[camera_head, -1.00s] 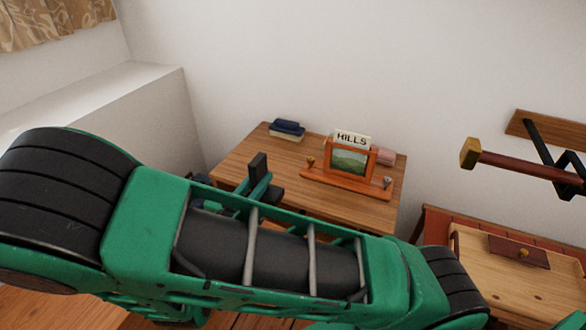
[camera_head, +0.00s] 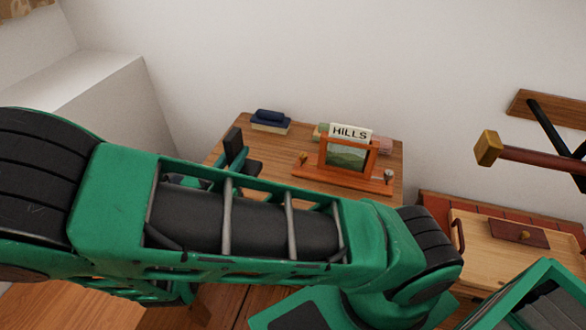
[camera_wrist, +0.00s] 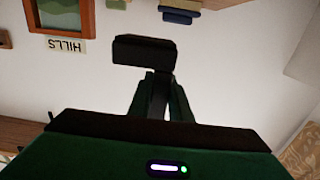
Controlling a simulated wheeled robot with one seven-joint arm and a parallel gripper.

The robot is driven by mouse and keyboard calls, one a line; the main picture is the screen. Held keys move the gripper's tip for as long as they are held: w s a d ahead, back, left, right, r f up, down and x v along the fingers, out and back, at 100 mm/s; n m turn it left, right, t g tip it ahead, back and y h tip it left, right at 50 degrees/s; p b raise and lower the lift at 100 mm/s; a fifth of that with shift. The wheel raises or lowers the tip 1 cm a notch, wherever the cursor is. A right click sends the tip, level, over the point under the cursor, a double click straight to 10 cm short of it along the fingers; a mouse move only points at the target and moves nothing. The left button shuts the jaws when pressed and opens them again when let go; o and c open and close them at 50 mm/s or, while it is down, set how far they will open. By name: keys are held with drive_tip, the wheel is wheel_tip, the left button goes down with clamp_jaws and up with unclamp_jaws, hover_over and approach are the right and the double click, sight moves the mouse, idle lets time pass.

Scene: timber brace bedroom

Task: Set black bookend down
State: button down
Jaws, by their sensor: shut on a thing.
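The black bookend (camera_head: 233,142) is L-shaped, with an upright plate and a flat foot, and shows above the left part of the wooden table. It also shows as a dark block in the wrist view (camera_wrist: 145,51). My gripper (camera_head: 239,165) is shut on the bookend; its green fingers (camera_wrist: 158,88) reach up to the block in the wrist view. My forearm hides the front of the table. I cannot tell whether the bookend touches the tabletop (camera_head: 290,140).
Dark blue books (camera_head: 270,121) lie at the table's back left. A framed hill picture (camera_head: 347,156) with a HILLS card (camera_head: 351,133) stands on the right. Tabletop shows clear between them. A wooden hammer-like bar (camera_head: 530,155) juts in at right.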

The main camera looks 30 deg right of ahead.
drive_tip(key=shift+a+r, duration=0.1)
drive_tip(key=shift+a, duration=0.35)
drive_tip(key=shift+w+d+f, duration=1.05)
drive_tip(key=shift+d+f, duration=0.55)
drive_tip(key=shift+f, duration=0.25)
drive_tip(key=shift+w+d+f, duration=1.05)
drive_tip(key=shift+d+f, duration=0.55)
drive_tip(key=shift+f, duration=0.2)
drive_tip(key=shift+w+d+f, duration=1.05)
drive_tip(key=shift+d+f, duration=0.55)
drive_tip(key=shift+f, duration=0.25)
drive_tip(key=c, duration=1.6)
unclamp_jaws()
drive_tip(key=shift+f, duration=0.2)
drive_tip(key=shift+r, duration=0.15)
drive_tip(key=v, duration=1.2)
drive_tip(key=shift+s+d, duration=0.1)
drive_tip(key=shift+s, duration=0.05)
